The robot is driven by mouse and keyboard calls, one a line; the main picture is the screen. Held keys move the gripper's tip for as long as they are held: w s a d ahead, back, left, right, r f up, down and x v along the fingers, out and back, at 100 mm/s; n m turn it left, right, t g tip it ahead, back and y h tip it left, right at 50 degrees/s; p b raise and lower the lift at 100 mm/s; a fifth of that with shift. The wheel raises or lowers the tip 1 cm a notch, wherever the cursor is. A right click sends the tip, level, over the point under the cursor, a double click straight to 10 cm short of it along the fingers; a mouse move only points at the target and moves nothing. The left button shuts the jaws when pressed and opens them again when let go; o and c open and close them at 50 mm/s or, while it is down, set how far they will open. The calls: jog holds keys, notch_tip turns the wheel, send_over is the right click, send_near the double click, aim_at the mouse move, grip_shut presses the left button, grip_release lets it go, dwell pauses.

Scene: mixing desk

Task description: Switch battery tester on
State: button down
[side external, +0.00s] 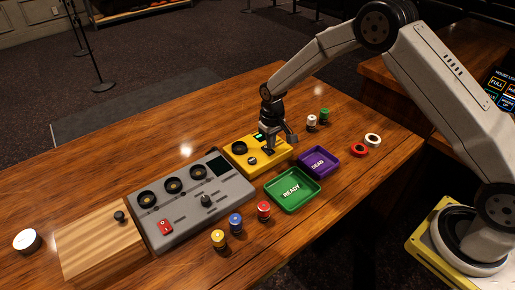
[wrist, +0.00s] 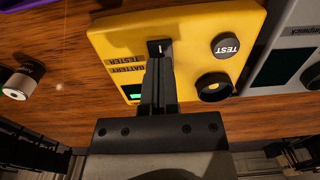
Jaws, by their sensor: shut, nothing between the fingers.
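The yellow battery tester (side external: 243,161) lies on the wooden desk, at the right end of the grey panel. In the wrist view the tester (wrist: 194,27) shows a small black rocker switch (wrist: 160,46) with a white mark, a round TEST button (wrist: 226,46), a dark round socket (wrist: 214,87) and a small display glowing green (wrist: 134,92). My gripper (side external: 269,148) is over the tester, pointing down. Its fingers (wrist: 158,64) are shut and empty, with the tips right at the switch and hiding part of it. I cannot tell whether they touch it.
A green READY tray (side external: 290,204) and purple DEAD tray (side external: 333,169) stand in front. The grey panel (side external: 180,222) and wooden box (side external: 90,240) lie left. Several coloured batteries, including a red one (side external: 264,211), stand around. Tape rolls (side external: 372,140) lie right.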

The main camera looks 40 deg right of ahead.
aim_at(272, 153)
jog(key=shift+r, duration=2.65)
jog(key=shift+s+r, duration=0.1)
jog(key=s+d+r+t, duration=0.1)
jog(key=s+r, duration=0.2)
jog(key=s, duration=0.9)
jog(key=s+d+r+t, duration=0.1)
jog(key=s+r, duration=0.3)
jog(key=s, duration=0.8)
jog(key=shift+r+t, duration=0.25)
jog(key=shift+t, duration=0.05)
